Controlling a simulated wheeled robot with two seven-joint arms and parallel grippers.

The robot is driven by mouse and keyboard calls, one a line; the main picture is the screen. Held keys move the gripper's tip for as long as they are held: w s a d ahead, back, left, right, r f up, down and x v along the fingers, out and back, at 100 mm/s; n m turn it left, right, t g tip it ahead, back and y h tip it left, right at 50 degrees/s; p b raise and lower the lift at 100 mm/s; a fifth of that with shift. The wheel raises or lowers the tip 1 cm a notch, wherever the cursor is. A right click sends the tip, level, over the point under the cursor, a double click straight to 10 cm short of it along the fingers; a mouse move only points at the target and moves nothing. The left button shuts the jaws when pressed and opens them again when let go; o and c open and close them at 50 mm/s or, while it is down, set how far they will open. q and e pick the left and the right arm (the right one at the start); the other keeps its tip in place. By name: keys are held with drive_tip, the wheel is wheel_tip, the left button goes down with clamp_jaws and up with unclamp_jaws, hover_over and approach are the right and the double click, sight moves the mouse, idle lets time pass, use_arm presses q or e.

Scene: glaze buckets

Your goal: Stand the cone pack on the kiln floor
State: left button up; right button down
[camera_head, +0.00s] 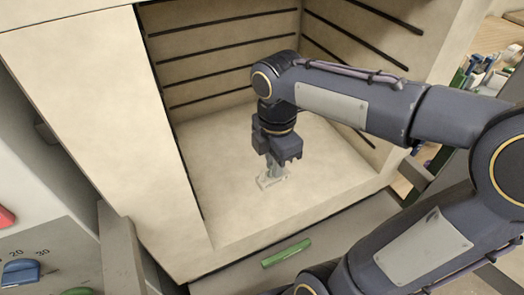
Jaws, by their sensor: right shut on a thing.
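The kiln (100,80) is a pale cream box with its front open. Its kiln floor (225,205) is bare around the cone pack. The cone pack (269,183), a small pale block, is low at the kiln floor inside the chamber. Its upper part is largely hidden by the gripper. My right gripper (272,167) reaches in from the right, points down and is shut on the cone pack. Whether the cone pack's base touches the floor or hovers just above it I cannot tell. My left gripper is not in view.
Grooved kiln walls (215,60) stand behind and right of my gripper. A ledge with a green handle (286,252) lies in front. A control panel (30,255) with a blue knob is at lower left. Small bottles and tools (485,75) stand at upper right.

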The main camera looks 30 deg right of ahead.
drive_tip(key=shift+s+d+f, duration=0.2)
drive_tip(key=shift+s+d, duration=0.1)
drive_tip(key=shift+s, duration=0.1)
drive_tip(key=shift+w+d+f+m, duration=0.1)
drive_tip(key=shift+w+d+m, duration=0.05)
drive_tip(key=shift+d+m, duration=0.2)
drive_tip(key=w+d+f, duration=0.2)
drive_tip(key=w+f, duration=0.1)
drive_tip(key=w+d+f+b, duration=0.1)
drive_tip(key=w+d+f, duration=0.5)
drive_tip(key=shift+w, duration=0.3)
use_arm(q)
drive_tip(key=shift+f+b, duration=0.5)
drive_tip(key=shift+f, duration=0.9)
use_arm(e)
drive_tip(key=shift+w+d+f, duration=0.1)
drive_tip(key=shift+f, duration=0.75)
drive_tip(key=shift+w+d+f, duration=0.1)
drive_tip(key=shift+f, duration=0.75)
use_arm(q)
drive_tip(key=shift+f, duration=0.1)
use_arm(e)
drive_tip(key=shift+s+f, duration=0.1)
drive_tip(key=c, duration=1.4)
unclamp_jaws()
